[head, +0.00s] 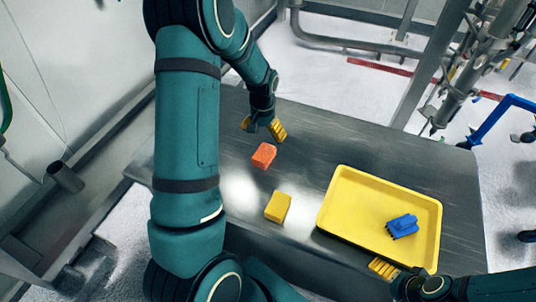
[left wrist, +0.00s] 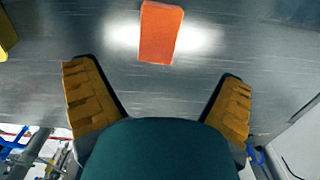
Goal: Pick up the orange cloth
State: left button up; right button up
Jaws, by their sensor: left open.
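The orange cloth (head: 263,155) is a small folded block shape lying on the metal table, left of the middle. It also shows at the top centre of the left wrist view (left wrist: 160,33). My left gripper (head: 262,127) is over the table just behind the cloth, its yellow fingers spread and nothing between them. In the left wrist view the cloth lies beyond the open fingertips (left wrist: 158,85), apart from them. My right gripper (head: 383,268) is at the front edge of the yellow tray, partly cut off from sight, so its opening is unclear.
A yellow block-like piece (head: 278,207) lies on the table in front of the cloth. The yellow tray (head: 337,198) stands to the right with a blue object (head: 402,226) in it. The metal table (head: 360,142) is clear behind the tray.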

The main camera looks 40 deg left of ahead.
aim_at(264, 152)
pick_arm(q)
notch_tip(264, 152, down, 12)
jog(key=shift+d+r, duration=0.1)
jog(key=shift+r, duration=0.05)
dwell(0.4)
jog(key=c, duration=1.3)
